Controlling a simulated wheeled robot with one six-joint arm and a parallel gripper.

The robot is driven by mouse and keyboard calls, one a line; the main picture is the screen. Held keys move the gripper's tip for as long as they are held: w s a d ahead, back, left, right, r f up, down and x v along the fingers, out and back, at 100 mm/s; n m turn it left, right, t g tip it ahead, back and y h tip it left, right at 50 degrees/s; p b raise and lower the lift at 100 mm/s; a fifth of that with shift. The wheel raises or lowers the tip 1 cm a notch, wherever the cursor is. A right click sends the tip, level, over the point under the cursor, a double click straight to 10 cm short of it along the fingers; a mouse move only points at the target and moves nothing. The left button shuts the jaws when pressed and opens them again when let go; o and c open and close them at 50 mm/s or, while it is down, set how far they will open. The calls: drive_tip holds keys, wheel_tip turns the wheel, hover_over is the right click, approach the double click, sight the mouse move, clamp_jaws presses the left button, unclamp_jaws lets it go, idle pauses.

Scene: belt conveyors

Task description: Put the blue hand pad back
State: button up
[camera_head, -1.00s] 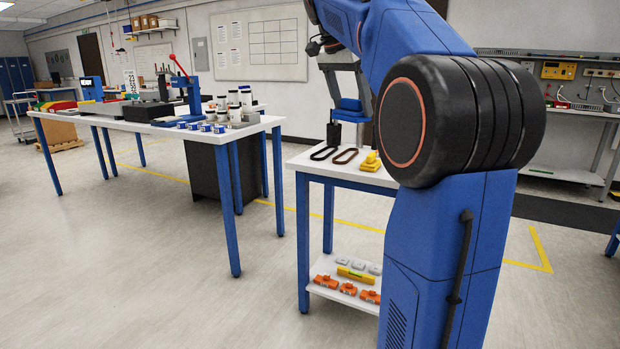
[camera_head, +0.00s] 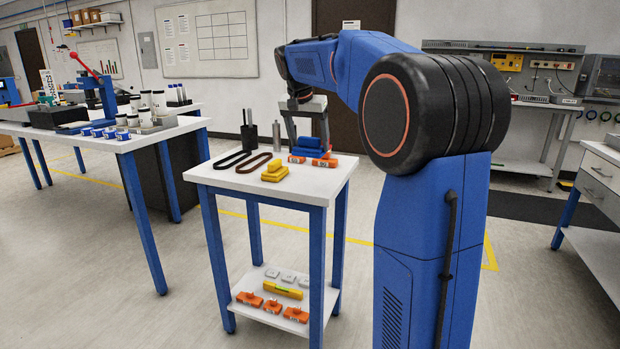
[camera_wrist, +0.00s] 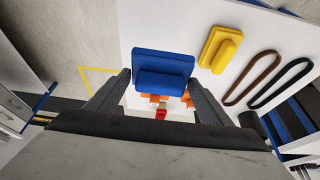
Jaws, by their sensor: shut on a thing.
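My gripper (camera_head: 308,118) is shut on the blue hand pad (camera_head: 308,143), a block with a handle on a wider plate. In the wrist view the blue hand pad (camera_wrist: 163,64) sits between the two dark fingers of my gripper (camera_wrist: 160,80). It is over the back right part of the small white table (camera_head: 225,178). I cannot tell whether its underside touches anything. A yellow hand pad (camera_head: 275,171) lies on the table to the left of it. Orange pieces (camera_head: 325,162) lie close to the blue pad and are partly hidden under it in the wrist view.
A black belt (camera_head: 231,160) and a brown belt (camera_head: 254,163) lie at the table's left, with dark (camera_head: 249,137) and grey (camera_head: 277,137) cylinders behind. The lower shelf (camera_head: 260,309) holds orange, yellow and grey pieces. A long workbench (camera_head: 130,140) stands left. The table's front right is clear.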

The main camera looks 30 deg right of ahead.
sight(305, 151)
wheel_tip(305, 151, down, 9)
drive_tip(key=shift+a, duration=0.1)
idle(0.4)
drive_tip(key=o, duration=1)
drive_tip(key=shift+f, duration=0.1)
drive_tip(key=v, duration=1.2)
drive_tip(key=shift+a, duration=0.1)
drive_tip(key=s+a+f+n+y, duration=0.1)
drive_tip(key=s+a+f+n, duration=0.2)
drive_tip(key=s+a+f, duration=0.2)
drive_tip(key=s+a+f+n+t+y, duration=0.1)
drive_tip(key=s+a+f+n, duration=0.3)
drive_tip(key=s+f, duration=0.7)
drive_tip(key=s+a+f+n+t+y, duration=0.1)
drive_tip(key=s+a+f+n, duration=0.2)
drive_tip(key=s, duration=1.8)
wheel_tip(305, 151, down, 6)
drive_tip(key=a, duration=0.2)
drive_tip(key=shift+a, duration=0.4)
